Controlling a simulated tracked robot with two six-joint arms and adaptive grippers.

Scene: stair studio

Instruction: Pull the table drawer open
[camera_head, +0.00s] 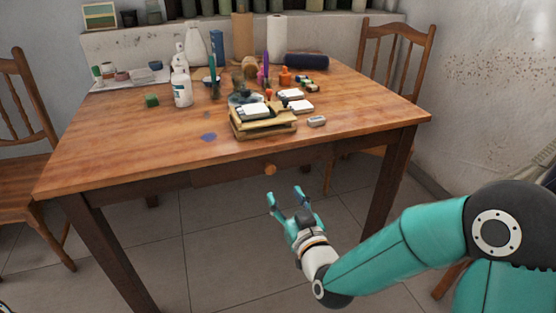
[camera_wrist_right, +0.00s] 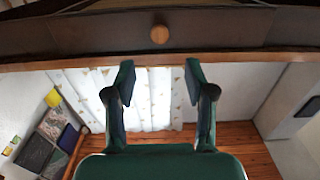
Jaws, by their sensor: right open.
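The wooden table (camera_head: 130,160) stands in front of me. Its drawer (camera_head: 225,170) is a dark panel under the front edge of the tabletop and looks shut. The round orange-brown knob (camera_head: 270,170) sits on the drawer front. My right gripper (camera_head: 285,192) is open and empty, below and in front of the knob, apart from it. In the right wrist view the knob (camera_wrist_right: 159,34) on the dark drawer front (camera_wrist_right: 200,30) lies beyond the two spread fingertips (camera_wrist_right: 158,72), near the middle. My left gripper is not in view.
Books (camera_head: 263,120), a white bottle (camera_head: 182,88) and several small items stand on the tabletop. A chair (camera_head: 393,50) is at the back right, another (camera_head: 22,150) at the left. Table legs (camera_head: 385,190) flank free space over the tiled floor (camera_head: 225,235).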

